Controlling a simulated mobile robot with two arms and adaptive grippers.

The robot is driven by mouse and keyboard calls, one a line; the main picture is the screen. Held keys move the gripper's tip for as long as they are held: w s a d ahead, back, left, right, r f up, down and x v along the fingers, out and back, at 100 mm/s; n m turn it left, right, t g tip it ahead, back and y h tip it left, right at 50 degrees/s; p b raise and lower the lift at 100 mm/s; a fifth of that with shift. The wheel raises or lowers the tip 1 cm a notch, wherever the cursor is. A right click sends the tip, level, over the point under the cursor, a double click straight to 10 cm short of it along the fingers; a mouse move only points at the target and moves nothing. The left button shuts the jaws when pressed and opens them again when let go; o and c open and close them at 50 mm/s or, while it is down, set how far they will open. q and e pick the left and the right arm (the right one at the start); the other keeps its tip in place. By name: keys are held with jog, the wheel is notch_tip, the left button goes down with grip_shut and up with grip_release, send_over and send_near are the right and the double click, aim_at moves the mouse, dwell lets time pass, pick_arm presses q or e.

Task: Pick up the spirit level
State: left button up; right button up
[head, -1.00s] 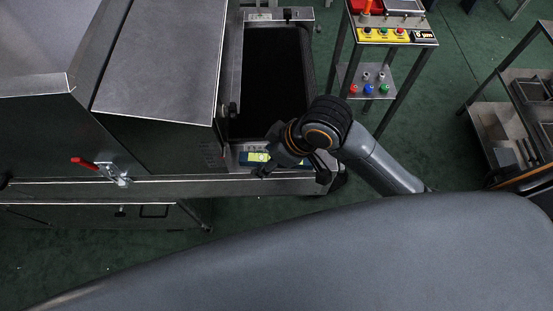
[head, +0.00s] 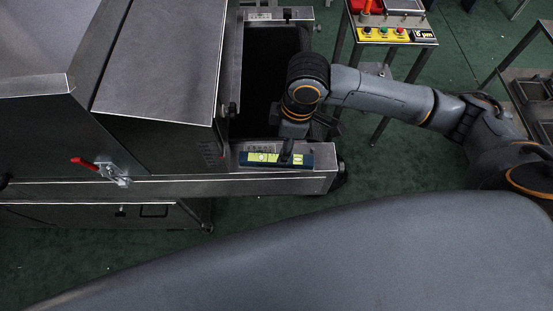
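The spirit level (head: 264,158), a flat bar with yellow-green and dark parts, lies on the metal ledge (head: 315,184) at the near end of the dryer's dark belt. Its length runs left to right. My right gripper (head: 311,140) is just behind the level's right part, with its fingers spread apart. One finger overlaps the level's far edge in the picture; I cannot tell whether it touches. Nothing shows between the fingers. My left gripper is not in view.
The dryer housing (head: 160,65) stands at the left, with a red-handled latch (head: 84,163) on its side. The dark belt (head: 268,70) lies behind the level. A stand with a yellow button panel (head: 384,35) is behind my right arm.

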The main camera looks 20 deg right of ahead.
aim_at(276, 158)
jog(key=shift+w+a+f+p, duration=0.15)
jog(key=shift+a+f, duration=0.1)
jog(key=shift+f, duration=0.9)
jog(key=shift+w+a+f+p, duration=0.1)
jog(key=shift+a+f, duration=0.1)
jog(key=shift+f, duration=0.9)
jog(key=shift+w+a+f+p, duration=0.15)
jog(key=shift+a+f, duration=0.1)
jog(key=shift+f, duration=0.9)
jog(key=shift+s+r, duration=0.1)
grip_shut()
